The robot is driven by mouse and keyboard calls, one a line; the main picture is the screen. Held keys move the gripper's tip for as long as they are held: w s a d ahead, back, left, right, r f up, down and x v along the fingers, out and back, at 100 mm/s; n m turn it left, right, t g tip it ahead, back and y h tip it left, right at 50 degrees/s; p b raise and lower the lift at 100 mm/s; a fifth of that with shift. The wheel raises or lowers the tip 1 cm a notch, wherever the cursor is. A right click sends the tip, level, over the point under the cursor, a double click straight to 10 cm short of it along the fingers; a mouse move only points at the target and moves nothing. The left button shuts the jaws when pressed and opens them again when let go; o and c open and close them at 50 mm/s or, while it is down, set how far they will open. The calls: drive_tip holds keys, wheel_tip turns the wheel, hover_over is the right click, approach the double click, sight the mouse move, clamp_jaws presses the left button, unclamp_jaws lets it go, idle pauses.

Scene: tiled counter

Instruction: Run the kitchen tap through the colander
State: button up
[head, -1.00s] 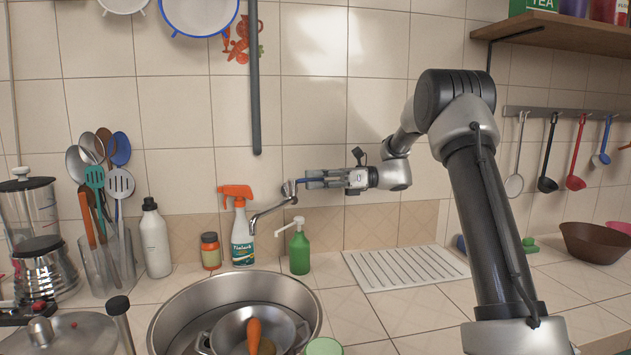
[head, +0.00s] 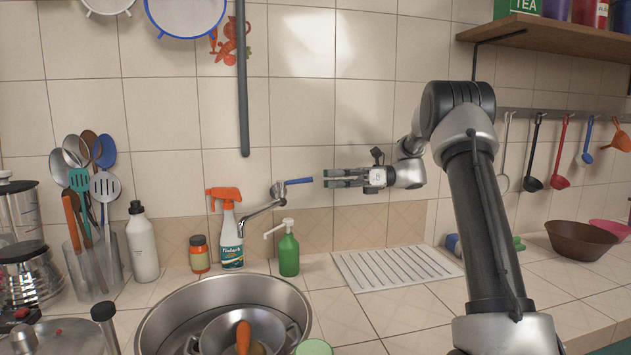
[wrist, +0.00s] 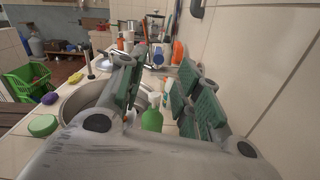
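The tap (head: 262,208) is on the tiled wall, its metal spout slanting down left over the sink's back edge. Its blue lever (head: 299,181) points right; a blue bit shows between my fingers in the wrist view (wrist: 158,57). No water stream is visible. A metal colander-like bowl (head: 215,330) with side handles sits in the round sink (head: 170,309), holding a carrot (head: 243,336) and a brownish item. Any holes in the bowl cannot be made out. My gripper (head: 325,181) is open and empty, just right of the lever's tip, with a small gap between them.
A white drying rack (head: 395,268) lies below my gripper. A utensil holder (head: 88,265) stands left. A dark pipe (head: 242,85) hangs above.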

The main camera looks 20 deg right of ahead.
drive_tip(key=shift+s+d, duration=0.15)
drive_tip(key=shift+d, duration=1.5)
